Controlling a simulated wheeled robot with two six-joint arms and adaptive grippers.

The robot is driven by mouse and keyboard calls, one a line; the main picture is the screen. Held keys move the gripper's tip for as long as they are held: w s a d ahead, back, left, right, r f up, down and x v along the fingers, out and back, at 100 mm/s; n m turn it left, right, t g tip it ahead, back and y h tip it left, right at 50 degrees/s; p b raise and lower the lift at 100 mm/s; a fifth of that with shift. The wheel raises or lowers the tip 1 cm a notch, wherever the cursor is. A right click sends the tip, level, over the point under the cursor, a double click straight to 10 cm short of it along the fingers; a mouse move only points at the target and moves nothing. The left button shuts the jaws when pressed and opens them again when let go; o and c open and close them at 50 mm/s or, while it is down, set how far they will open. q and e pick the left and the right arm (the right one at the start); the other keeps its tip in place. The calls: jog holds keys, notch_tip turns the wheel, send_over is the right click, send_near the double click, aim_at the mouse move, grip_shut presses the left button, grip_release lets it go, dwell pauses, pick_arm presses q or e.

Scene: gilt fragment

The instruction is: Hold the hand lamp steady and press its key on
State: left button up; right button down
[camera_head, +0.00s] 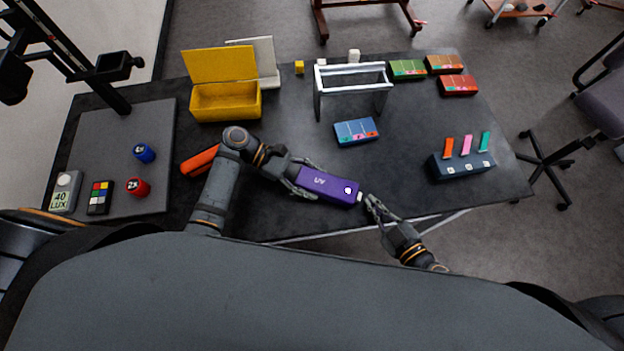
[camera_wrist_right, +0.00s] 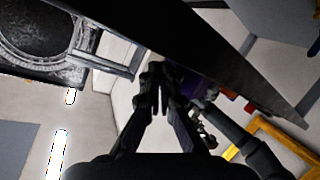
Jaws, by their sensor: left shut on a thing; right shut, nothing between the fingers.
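The hand lamp is a purple bar marked "UV" (camera_head: 325,185), with a white round spot near its right end and a small pale tip at that end. My left gripper (camera_head: 302,182) is shut on its left end and holds it near the front of the table. My right gripper (camera_head: 370,203) is shut and empty, just off the lamp's right end; I cannot tell whether it touches. In the right wrist view the fingers of my right gripper (camera_wrist_right: 160,95) are together, with a dark purple patch behind them. I cannot tell which mark is the key.
An open yellow box (camera_head: 225,103), a white frame stand (camera_head: 352,80) and a blue box (camera_head: 356,131) stand behind the lamp. An orange object (camera_head: 200,160) lies beside my left arm. A dark blue holder (camera_head: 462,168) with coloured tabs is at right. The table between is clear.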

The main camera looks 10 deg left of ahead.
aim_at(397, 214)
jog(key=shift+s+d, duration=0.2)
jog(key=shift+d, duration=0.75)
jog(key=shift+s+d, duration=0.15)
jog(key=shift+d, duration=0.75)
jog(key=shift+s+d, duration=0.2)
jog(key=shift+d, duration=0.75)
pick_arm(q)
jog(key=o, duration=0.9)
jog(key=shift+o, duration=0.2)
jog(key=shift+a, duration=0.1)
jog(key=v, duration=1.1)
jog(key=shift+w+a+r, duration=0.1)
jog(key=shift+a+r, duration=0.15)
jog(key=shift+a, duration=0.1)
jog(key=shift+d, duration=0.1)
pick_arm(e)
jog(key=shift+s, duration=0.1)
